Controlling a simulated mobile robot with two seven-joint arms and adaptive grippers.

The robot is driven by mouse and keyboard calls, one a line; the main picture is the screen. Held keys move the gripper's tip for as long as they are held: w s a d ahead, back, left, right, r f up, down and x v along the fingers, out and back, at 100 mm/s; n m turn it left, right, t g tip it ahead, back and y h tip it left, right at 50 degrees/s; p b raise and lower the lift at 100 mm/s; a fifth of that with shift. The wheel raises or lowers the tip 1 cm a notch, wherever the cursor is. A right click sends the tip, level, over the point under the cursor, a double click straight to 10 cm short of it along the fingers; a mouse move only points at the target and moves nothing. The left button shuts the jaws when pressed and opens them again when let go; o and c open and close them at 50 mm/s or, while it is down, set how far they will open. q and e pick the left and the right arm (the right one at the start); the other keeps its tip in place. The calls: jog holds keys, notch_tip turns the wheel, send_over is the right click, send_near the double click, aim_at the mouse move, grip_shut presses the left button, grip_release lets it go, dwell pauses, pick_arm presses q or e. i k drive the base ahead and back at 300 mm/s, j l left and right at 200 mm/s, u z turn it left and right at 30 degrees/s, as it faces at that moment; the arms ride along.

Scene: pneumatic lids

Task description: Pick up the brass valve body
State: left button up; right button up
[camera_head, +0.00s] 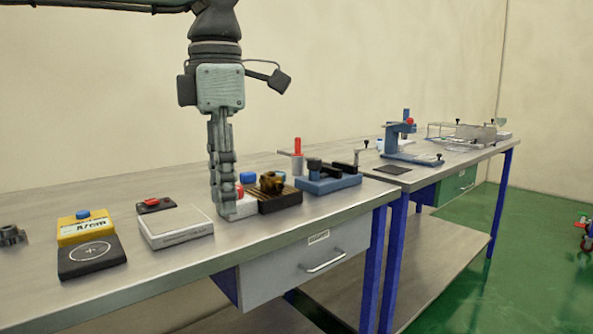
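The brass valve body (271,182) is a small dark-gold piece. It sits on a dark brown ribbed block (283,202) near the middle of the bench. My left gripper (226,212) points straight down just left of it, apart from the valve body. Its fingertips are low over a white block (245,206), which they partly hide. The fingers show nearly edge-on, so I cannot tell whether they are open or shut. My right gripper is not in view.
A blue fixture (328,183) with black parts stands right of the brown block. A white scale-like box (175,227) and a yellow tester (86,228) lie to the left. A red-topped post (297,152) stands behind. A second bench holds a blue press (403,140).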

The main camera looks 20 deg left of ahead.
aim_at(272, 183)
jog(key=i+u, duration=0.15)
jog(key=i, duration=0.3)
jog(key=i+l+u, duration=0.2)
jog(key=i, duration=0.2)
jog(key=i+l+u, duration=0.15)
jog(key=i, duration=0.25)
